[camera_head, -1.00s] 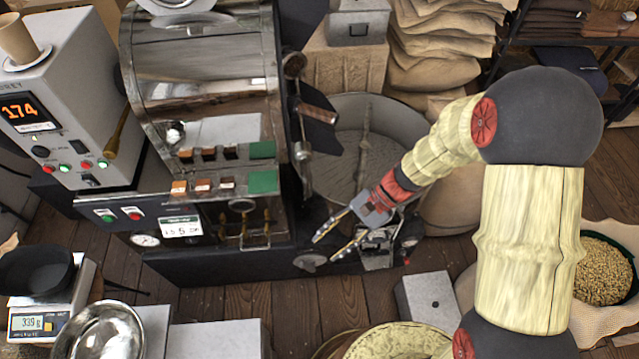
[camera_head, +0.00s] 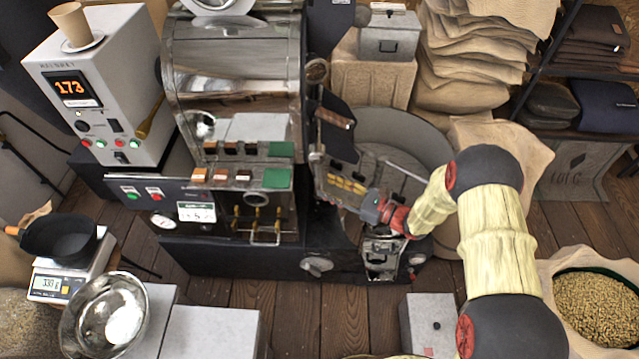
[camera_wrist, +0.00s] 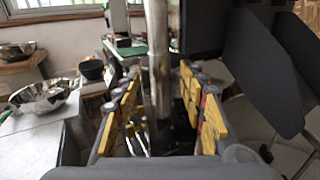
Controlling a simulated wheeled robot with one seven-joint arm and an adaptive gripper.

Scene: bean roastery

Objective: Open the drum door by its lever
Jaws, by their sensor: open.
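The roaster's drum (camera_head: 240,75) stands left of centre in the head view. A thin upright metal lever (camera_head: 317,163) shows at the drum's right front side. My gripper (camera_head: 329,188) is open at this lever, its fingers pointing left. In the wrist view an upright metal bar (camera_wrist: 158,55), which looks like the lever, stands between the yellow-padded fingers (camera_wrist: 163,115). Space shows on both sides of the bar. The drum door itself is hard to make out behind the dark chute plates and my fingers.
A dark chute plate (camera_head: 334,140) with a wooden handle (camera_head: 334,117) is close above my gripper; dark plates (camera_wrist: 268,75) show at right in the wrist view. The round cooling tray (camera_head: 405,130) lies behind. Wooden floor (camera_head: 290,305) is clear in front.

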